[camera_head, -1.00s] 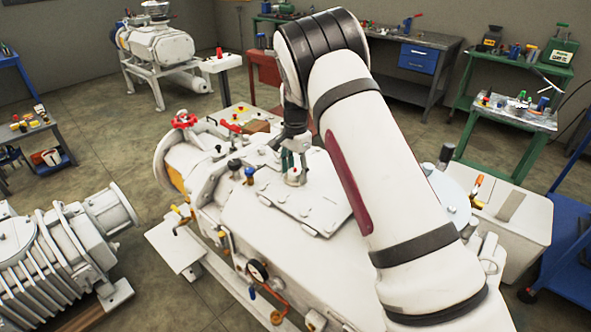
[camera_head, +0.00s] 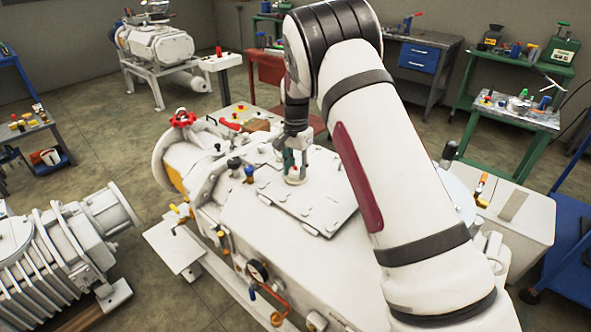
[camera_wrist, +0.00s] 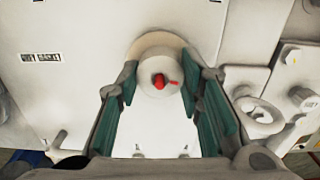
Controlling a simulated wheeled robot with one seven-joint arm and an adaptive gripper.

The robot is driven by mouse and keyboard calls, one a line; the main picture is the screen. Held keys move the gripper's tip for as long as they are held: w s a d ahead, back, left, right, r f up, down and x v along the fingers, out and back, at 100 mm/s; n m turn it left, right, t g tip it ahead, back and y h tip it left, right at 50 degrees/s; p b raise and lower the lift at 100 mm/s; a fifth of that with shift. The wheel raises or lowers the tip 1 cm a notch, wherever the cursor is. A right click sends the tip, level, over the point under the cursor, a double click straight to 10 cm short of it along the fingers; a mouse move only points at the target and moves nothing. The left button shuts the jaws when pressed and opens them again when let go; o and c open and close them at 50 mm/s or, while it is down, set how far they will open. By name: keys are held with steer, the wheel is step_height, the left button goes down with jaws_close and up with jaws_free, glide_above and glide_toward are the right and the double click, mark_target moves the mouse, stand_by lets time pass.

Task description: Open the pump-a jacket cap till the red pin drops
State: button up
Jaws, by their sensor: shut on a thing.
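The jacket cap (camera_wrist: 158,66) is a round white cap on the pump's flat top plate. A red pin (camera_wrist: 158,81) shows at its middle, with a small red mark beside it. In the wrist view my gripper (camera_wrist: 159,92) has its green-padded fingers on both sides of the cap, shut on it. In the head view my gripper (camera_head: 293,165) points down at the cap (camera_head: 295,178) on the white pump (camera_head: 250,215). How far the pin stands out is hard to tell.
A red handwheel (camera_head: 182,118), a blue-topped knob (camera_head: 249,174) and a black-topped fitting (camera_head: 234,164) stand left of the gripper. A second machine (camera_head: 60,250) stands at the lower left.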

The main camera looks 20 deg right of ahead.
steer(key=n+b, duration=0.2)
steer(key=n, duration=0.3)
steer(key=shift+n+b, duration=0.3)
steer(key=n+b, duration=0.2)
steer(key=n, duration=0.3)
steer(key=n+b, duration=0.1)
steer(key=n, duration=0.4)
steer(key=shift+n, duration=0.4)
steer(key=shift+f+n, duration=0.1)
steer(key=shift+n, duration=2.2)
steer(key=o, duration=1.2)
steer(key=shift+c, duration=0.2)
